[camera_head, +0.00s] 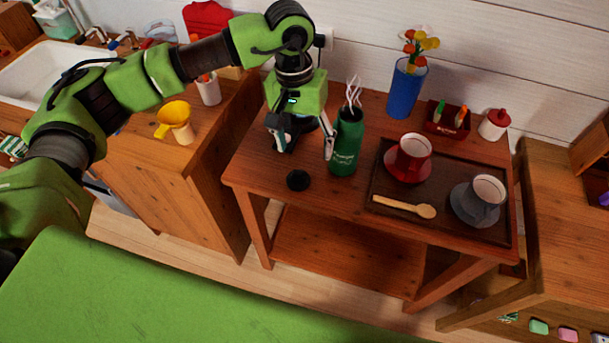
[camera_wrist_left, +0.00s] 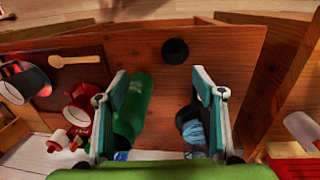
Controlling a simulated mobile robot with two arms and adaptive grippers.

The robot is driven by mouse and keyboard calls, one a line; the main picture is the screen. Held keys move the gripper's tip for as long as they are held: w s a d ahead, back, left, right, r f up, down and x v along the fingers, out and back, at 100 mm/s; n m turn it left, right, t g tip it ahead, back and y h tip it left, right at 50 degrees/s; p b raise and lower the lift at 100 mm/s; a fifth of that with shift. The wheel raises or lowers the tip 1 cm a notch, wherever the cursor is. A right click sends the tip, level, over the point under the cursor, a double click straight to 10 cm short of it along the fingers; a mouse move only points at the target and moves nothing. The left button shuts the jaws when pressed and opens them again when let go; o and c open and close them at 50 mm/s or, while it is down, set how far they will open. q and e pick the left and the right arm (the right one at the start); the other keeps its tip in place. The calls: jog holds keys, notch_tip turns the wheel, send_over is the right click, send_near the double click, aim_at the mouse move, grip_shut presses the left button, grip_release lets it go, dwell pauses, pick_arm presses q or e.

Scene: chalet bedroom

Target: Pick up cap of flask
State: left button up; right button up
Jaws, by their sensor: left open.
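The black round cap (camera_head: 298,180) lies flat on the wooden table near its front left edge; it also shows in the left wrist view (camera_wrist_left: 175,51). The green flask (camera_head: 345,145) stands open beside it, with white wisps above its mouth. My left gripper (camera_head: 306,150) is open, empty and pointing down, behind the cap and left of the flask. In the left wrist view, the cap lies beyond the open fingertips (camera_wrist_left: 160,84), and the flask (camera_wrist_left: 134,105) shows beside one finger. My right gripper is not in view.
A dark tray (camera_head: 378,169) to the right holds a red cup (camera_head: 413,150), a grey cup (camera_head: 488,191) and a wooden spoon (camera_head: 405,207). A blue vase (camera_head: 404,90) stands behind. A dark object with blue in it (camera_wrist_left: 190,128) is near the gripper. Table around the cap is clear.

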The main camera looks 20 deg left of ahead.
pick_arm(q)
jog(key=a+r+y, duration=0.1)
jog(key=a, duration=0.1)
jog(key=p, duration=0.2)
send_over(298, 172)
jog(key=f, duration=0.8)
jog(key=shift+a, duration=0.25)
jog(key=shift+d+f+p, duration=0.1)
jog(key=shift+f+p, duration=0.3)
jog(key=shift+f, duration=0.1)
notch_tip(298, 172, down, 4)
jog(key=shift+d+r+p, duration=0.15)
jog(key=shift+r+p, duration=0.05)
jog(key=shift+p, duration=0.65)
jog(key=shift+f, duration=0.5)
jog(key=c, duration=1.1)
